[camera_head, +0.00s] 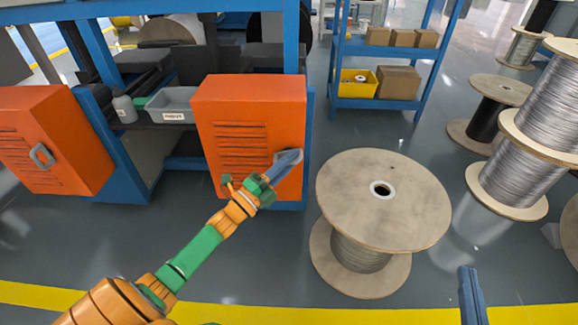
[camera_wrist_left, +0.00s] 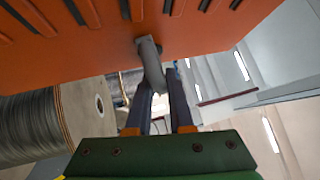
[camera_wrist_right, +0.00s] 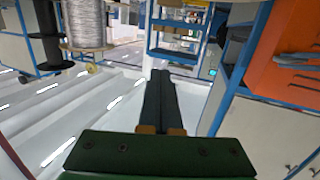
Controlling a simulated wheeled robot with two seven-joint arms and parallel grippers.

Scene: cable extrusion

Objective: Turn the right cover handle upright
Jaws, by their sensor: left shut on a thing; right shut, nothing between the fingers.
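The right orange cover (camera_head: 247,110) is closed on the blue frame. Its grey handle (camera_wrist_left: 150,62) sticks out from the orange face in the left wrist view. My left gripper (camera_wrist_left: 157,88) is shut on this handle, with one dark finger on each side. In the head view the left gripper (camera_head: 284,166) reaches the cover's right side and largely hides the handle, so its exact angle is hard to tell. My right gripper (camera_wrist_right: 159,78) is shut and empty, away from the covers. Its fingers also show at the lower right of the head view (camera_head: 471,292).
The left orange cover (camera_head: 50,140) has a grey handle (camera_head: 41,156). A large wooden cable spool (camera_head: 383,208) stands just right of the right cover. More spools (camera_head: 520,130) stand at the far right. A blue shelf (camera_head: 378,104) with boxes is behind.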

